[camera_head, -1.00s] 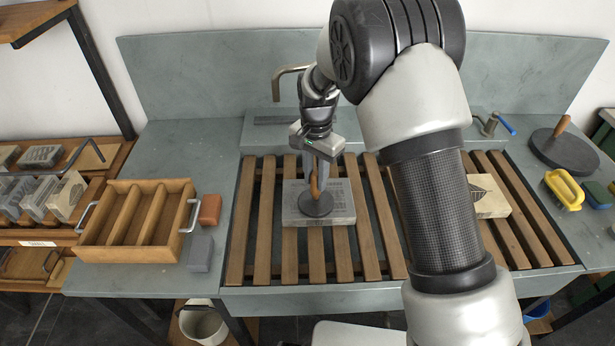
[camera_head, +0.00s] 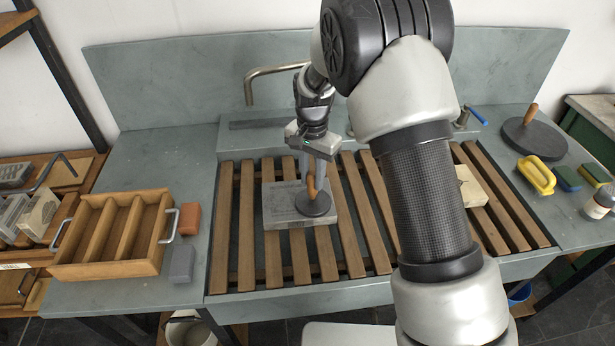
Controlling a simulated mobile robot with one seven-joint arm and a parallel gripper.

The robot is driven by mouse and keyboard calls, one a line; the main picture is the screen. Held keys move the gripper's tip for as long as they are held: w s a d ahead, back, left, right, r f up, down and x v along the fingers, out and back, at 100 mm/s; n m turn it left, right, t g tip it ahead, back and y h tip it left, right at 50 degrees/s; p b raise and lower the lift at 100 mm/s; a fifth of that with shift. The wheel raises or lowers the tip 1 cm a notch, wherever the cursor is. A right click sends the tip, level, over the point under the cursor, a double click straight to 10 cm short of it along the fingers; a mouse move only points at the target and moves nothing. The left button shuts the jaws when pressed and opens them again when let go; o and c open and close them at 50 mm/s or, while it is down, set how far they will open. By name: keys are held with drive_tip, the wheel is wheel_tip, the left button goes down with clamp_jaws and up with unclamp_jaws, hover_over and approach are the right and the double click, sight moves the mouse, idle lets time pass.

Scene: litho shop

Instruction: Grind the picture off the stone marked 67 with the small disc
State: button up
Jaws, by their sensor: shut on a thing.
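A grey litho stone (camera_head: 282,212) lies flat on the wooden slats of the sink. Its top looks plain grey where it shows; I cannot read a number on it. The small dark disc (camera_head: 314,207) rests on the right part of the stone's top. My gripper (camera_head: 312,176) is shut on the disc's upright wooden handle (camera_head: 311,186). The gripper's fingers and the handle hide a little of the stone's back right. A second, paler stone (camera_head: 472,188) with a dark mark lies on the slats to the right, partly behind my arm.
A compartmented wooden tray (camera_head: 113,268), an orange block (camera_head: 189,219) and a grey block (camera_head: 182,263) are left. A tap (camera_head: 250,88) arches behind.

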drive_tip(key=w+d, duration=0.1)
drive_tip(key=d, duration=0.5)
drive_tip(key=shift+w, duration=0.15)
idle(0.4)
wheel_tip(320, 180, up, 6)
drive_tip(key=p, duration=0.3)
drive_tip(key=shift+p, duration=0.3)
drive_tip(key=shift+r, duration=0.15)
idle(0.3)
wheel_tip(320, 180, up, 3)
drive_tip(key=shift+f+p, duration=0.1)
drive_tip(key=shift+p, duration=0.85)
drive_tip(key=shift+w+d, duration=0.1)
